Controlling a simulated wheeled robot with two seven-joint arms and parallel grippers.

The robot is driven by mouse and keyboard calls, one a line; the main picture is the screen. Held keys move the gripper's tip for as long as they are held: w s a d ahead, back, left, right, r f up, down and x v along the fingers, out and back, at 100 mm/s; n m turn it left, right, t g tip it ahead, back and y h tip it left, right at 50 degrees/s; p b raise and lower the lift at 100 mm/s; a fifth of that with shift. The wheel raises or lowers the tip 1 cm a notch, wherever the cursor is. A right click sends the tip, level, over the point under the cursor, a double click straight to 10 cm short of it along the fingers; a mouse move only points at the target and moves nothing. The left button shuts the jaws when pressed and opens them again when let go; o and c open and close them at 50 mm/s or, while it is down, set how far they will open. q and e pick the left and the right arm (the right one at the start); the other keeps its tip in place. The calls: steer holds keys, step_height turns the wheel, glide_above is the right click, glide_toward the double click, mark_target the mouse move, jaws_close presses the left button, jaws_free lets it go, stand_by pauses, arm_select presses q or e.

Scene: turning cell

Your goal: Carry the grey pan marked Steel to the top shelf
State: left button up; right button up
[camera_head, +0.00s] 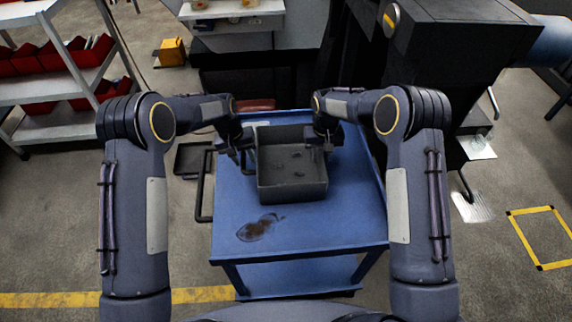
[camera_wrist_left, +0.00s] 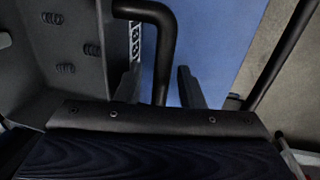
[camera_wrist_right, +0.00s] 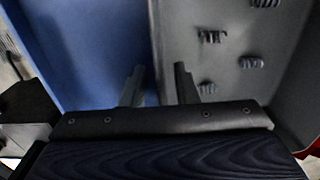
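A grey open pan (camera_head: 292,190) with several small dark coils inside stands on a blue cart (camera_head: 325,228). I cannot read a Steel marking on it. My left gripper (camera_head: 244,150) is at the pan's left side. In the left wrist view its fingers (camera_wrist_left: 160,85) stand apart on either side of a black bar handle (camera_wrist_left: 158,20) beside the pan wall. My right gripper (camera_head: 323,142) is at the pan's right side. In the right wrist view its fingers (camera_wrist_right: 158,85) stand apart, one on each side of the pan wall; contact is unclear.
A shelf rack (camera_head: 62,85) with red bins stands at the left. A white shelf (camera_head: 232,10) is at the back. A dark machine (camera_head: 450,50) stands at the back right. A dark stain (camera_head: 258,228) marks the cart's front, which is otherwise clear.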

arm_select(q)
steer(key=c, duration=0.5)
arm_select(e)
steer(key=c, duration=0.5)
arm_select(q)
jaws_close()
arm_select(e)
jaws_close()
arm_select(q)
steer(key=shift+r, duration=0.1)
arm_select(e)
steer(key=shift+r, duration=0.1)
